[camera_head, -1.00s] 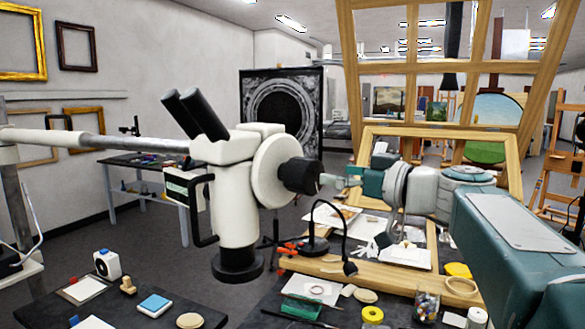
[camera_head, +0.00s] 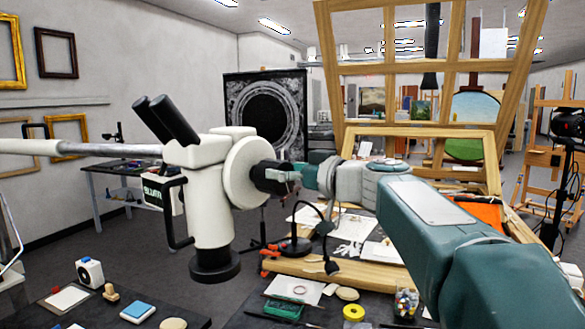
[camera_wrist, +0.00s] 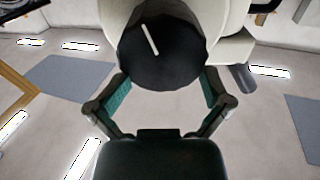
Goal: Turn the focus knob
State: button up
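The focus knob (camera_head: 268,177) is a black cylinder on the right side of a white microscope (camera_head: 209,195) with black eyepieces. In the wrist view the knob (camera_wrist: 170,62) faces me, with a white line on it that leans left at the top. My gripper (camera_head: 291,174) comes in from the right, its fingertips at the knob's outer end. In the wrist view my gripper (camera_wrist: 163,76) is spread wide, with one green-padded finger at each side of the knob's lower edge. I cannot tell whether the pads touch it.
A black desk lamp (camera_head: 295,245) stands below my arm. A wooden frame (camera_head: 340,275) with papers lies on the table behind. A white boom (camera_head: 110,148) holds the microscope from the left. Small items, including a blue-topped block (camera_head: 138,312), sit on the front table.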

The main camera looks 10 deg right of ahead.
jog(key=shift+w+a+r, duration=0.1)
jog(key=shift+w+a, duration=0.2)
jog(key=shift+a, duration=0.25)
jog(key=shift+c, duration=0.2)
dwell(0.9)
jog(key=o, duration=0.7)
jog(key=shift+o, duration=0.2)
jog(key=shift+w+a, duration=0.4)
jog(key=shift+a, duration=0.45)
jog(key=shift+w+a+f, duration=0.1)
jog(key=shift+w+f, duration=0.1)
jog(key=shift+f, duration=0.1)
jog(key=shift+s+a+f, duration=0.1)
jog(key=shift+s+a, duration=0.1)
jog(key=shift+s, duration=0.2)
jog(key=shift+s+d, duration=0.4)
jog(key=shift+s, duration=0.1)
jog(key=v, duration=1)
jog(key=shift+d+r, duration=0.25)
jog(key=shift+d, duration=0.2)
